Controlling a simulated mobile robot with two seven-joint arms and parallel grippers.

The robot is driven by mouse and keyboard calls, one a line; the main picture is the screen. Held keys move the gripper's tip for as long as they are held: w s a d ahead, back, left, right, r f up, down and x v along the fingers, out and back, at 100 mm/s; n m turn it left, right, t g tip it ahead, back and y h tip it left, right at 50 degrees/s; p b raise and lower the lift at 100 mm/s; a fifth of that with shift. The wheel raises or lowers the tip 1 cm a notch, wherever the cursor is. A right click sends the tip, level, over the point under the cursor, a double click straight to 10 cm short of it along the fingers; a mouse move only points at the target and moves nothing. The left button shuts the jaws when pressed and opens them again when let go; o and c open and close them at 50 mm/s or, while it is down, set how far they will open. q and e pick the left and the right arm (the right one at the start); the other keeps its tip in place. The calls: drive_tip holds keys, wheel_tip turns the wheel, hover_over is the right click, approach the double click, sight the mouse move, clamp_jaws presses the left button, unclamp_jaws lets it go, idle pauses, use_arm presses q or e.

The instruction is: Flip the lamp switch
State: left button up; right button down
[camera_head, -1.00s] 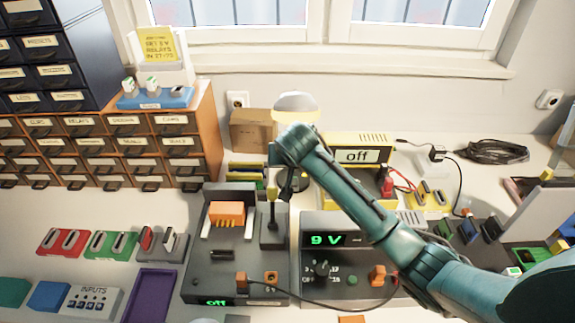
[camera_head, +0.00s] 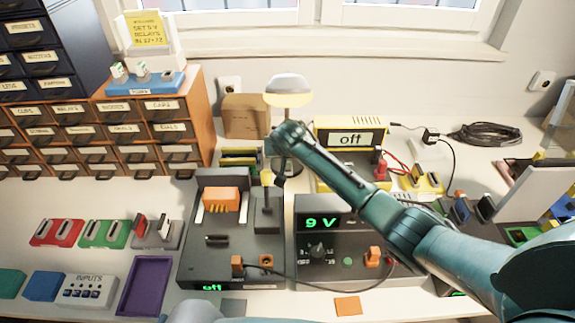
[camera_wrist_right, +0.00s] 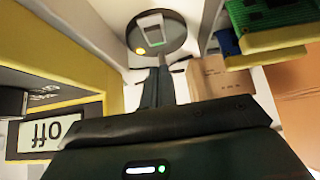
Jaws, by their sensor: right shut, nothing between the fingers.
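The lamp (camera_head: 289,88) has a pale dome shade and stands at the back of the table by the wall. Its stem and base are partly hidden behind my right arm in the head view. In the right wrist view a round dark base (camera_wrist_right: 176,42) shows, with a pale rocker-like piece (camera_wrist_right: 150,24) and a small yellow button (camera_wrist_right: 140,51) on it. My right gripper (camera_head: 280,180) is low in front of the lamp. In the wrist view its fingers (camera_wrist_right: 157,72) are shut, empty, and point at the base; I cannot tell whether they touch it. My left gripper is out of view.
A yellow box reading "off" (camera_head: 322,133) stands right of the lamp. A cardboard box (camera_head: 243,115) is left of it. A dark console with a yellow-tipped lever (camera_head: 267,180) and a "9 V" unit (camera_head: 318,260) are in front. Orange drawers (camera_head: 205,110) fill the left.

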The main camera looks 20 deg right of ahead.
sight(288, 167)
wheel_tip(288, 167, down, 4)
drive_tip(key=shift+s+r, duration=0.1)
drive_tip(key=shift+r, duration=0.1)
drive_tip(key=shift+f, duration=0.35)
drive_tip(key=shift+f, duration=0.1)
drive_tip(key=shift+s+f, duration=0.2)
drive_tip(key=shift+f, duration=0.1)
drive_tip(key=shift+r, duration=0.15)
drive_tip(key=shift+w+r, duration=0.1)
